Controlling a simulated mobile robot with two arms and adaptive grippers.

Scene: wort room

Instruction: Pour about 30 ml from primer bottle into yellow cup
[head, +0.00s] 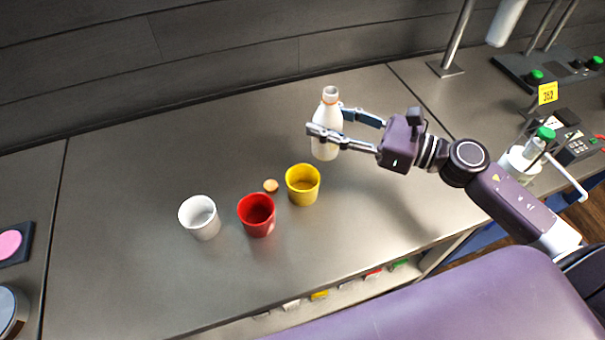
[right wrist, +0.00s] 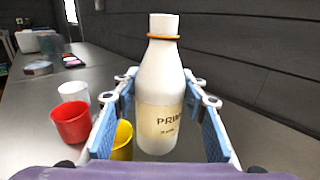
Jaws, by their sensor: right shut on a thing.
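The primer bottle (head: 327,148) is white with an orange ring at its open neck, and it stands upright. In the right wrist view the bottle (right wrist: 160,90) shows a label starting "PRIM". My right gripper (head: 334,124) is shut on the bottle's body. I cannot tell whether the bottle's base touches the bench. The yellow cup (head: 303,187) stands just below and left of the bottle in the head view. In the right wrist view the yellow cup (right wrist: 122,141) is partly hidden behind the left finger. My left gripper is not in view.
A red cup (head: 257,216) and a white cup (head: 200,218) stand left of the yellow cup. A small orange-tan cap (head: 271,186) lies beside the yellow cup. The grey bench (head: 120,180) is clear at the left. Lab equipment (head: 545,75) stands at the right.

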